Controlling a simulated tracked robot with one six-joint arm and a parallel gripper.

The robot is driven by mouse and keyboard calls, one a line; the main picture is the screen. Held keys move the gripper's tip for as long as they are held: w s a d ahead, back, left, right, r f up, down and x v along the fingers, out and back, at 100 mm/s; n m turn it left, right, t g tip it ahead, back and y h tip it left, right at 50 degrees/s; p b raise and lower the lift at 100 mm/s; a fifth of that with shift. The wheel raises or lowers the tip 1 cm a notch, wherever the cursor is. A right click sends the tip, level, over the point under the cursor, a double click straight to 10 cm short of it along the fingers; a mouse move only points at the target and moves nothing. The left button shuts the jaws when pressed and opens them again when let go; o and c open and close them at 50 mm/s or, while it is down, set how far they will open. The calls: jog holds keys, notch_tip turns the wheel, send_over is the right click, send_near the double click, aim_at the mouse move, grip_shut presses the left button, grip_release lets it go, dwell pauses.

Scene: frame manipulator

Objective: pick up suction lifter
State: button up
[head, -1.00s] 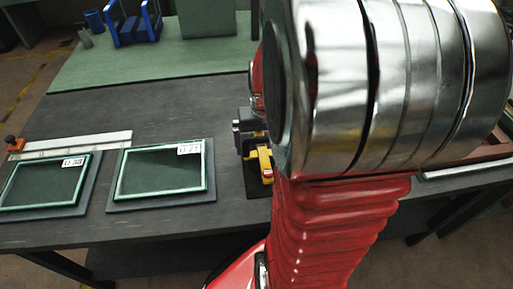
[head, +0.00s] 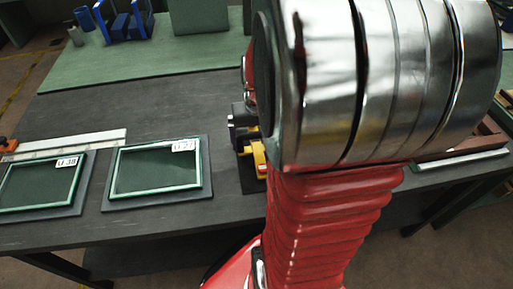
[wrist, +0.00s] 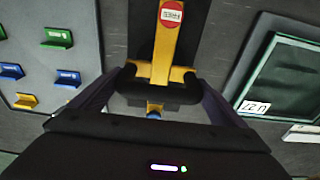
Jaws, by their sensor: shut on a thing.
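The suction lifter is yellow and black, with a yellow bar (wrist: 168,45) that bears a round red label in the wrist view. My gripper (wrist: 160,84) is shut on the lifter's black crosspiece, one finger at each side. In the head view, part of the lifter (head: 259,158) shows on a dark base at the table's middle. My arm hides most of it there, so I cannot tell whether it is clear of its base.
Two green-framed glass panes, U 27 (head: 158,167) and U 38 (head: 40,184), lie on dark pads to the left. A metal ruler (head: 70,144) lies behind them. Blue stands (head: 125,20) are on the green mat. The wrist view shows a grey board (wrist: 55,60) with coloured holders.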

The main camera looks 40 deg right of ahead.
jog(key=shift+r, duration=0.1)
notch_tip(320, 180, up, 10)
jog(key=shift+f, duration=0.1)
dwell(0.5)
jog(key=shift+s, duration=0.15)
dwell(0.5)
